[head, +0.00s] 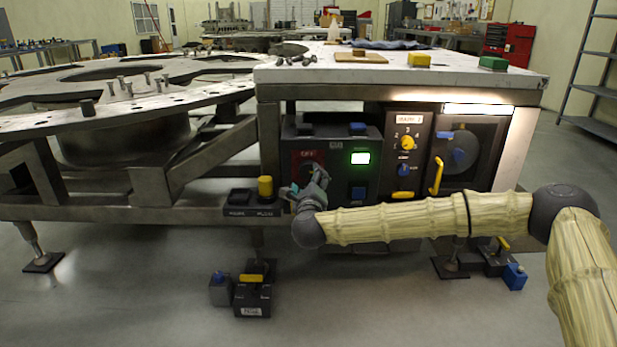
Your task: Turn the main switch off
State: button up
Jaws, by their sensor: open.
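A dark control box (372,137) stands under the white-topped bench. On its left is a red plate (303,156) with lettering that seems to read OFF. A dark knob, likely the main switch (306,169), sits on this plate, but my gripper largely hides it and I cannot tell which way it points. A green lamp (360,158) glows to the right of the plate. My gripper (318,176) is open at the plate's lower part. I cannot tell whether it touches the knob, and nothing shows held in it.
A panel with a yellow knob (407,143) and a yellow handle (437,176) are to the right. A yellow button (265,186) is left of my gripper. Pedal boxes (253,297) stand on the floor. Loose blocks (419,59) lie on the bench top (320,74).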

aim_at(308, 172)
jog(key=shift+w+b, duration=0.8)
jog(key=shift+w, duration=2.35)
jog(key=shift+a, duration=0.1)
jog(key=c, duration=1)
